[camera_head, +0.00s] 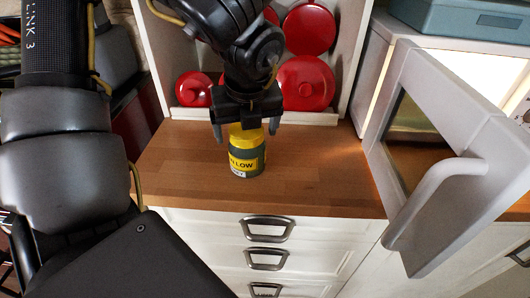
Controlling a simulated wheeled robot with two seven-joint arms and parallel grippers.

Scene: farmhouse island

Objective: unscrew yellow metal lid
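A small dark green-grey jar (247,169) with a yellow label stands upright on the wooden countertop (310,180). Its yellow metal lid (245,139) is on top, partly hidden by my gripper. My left gripper (245,128) comes down from above, directly over the jar. Its two fingers are spread, one on each side of the lid, with a small gap visible on both sides. My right gripper is not in view.
Drawers with metal handles (267,229) are below the counter. The counter to the right of the jar is clear.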

